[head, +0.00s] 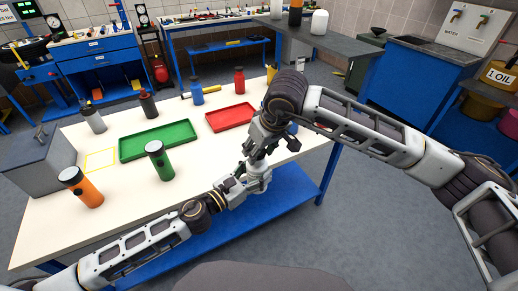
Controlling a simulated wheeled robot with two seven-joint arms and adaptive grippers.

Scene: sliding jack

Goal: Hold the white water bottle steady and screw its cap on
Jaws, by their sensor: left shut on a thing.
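A white bottle (262,174) stands at the front edge of the cream table, partly covered by my grippers. My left gripper (246,182) comes in from the left and is shut on the bottle's side. My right gripper (258,150) points down from above, at the top of the bottle. Its fingers overlap the bottle top, so I cannot tell whether they are open or shut. The cap does not show clearly, and whether it sits on the bottle is hidden.
On the table (215,150) are a green tray (128,154), a red tray (214,127) and several coloured bottles, including green (160,162) and orange (82,188). A grey box (38,165) is at the left end. The table's front middle is mostly clear.

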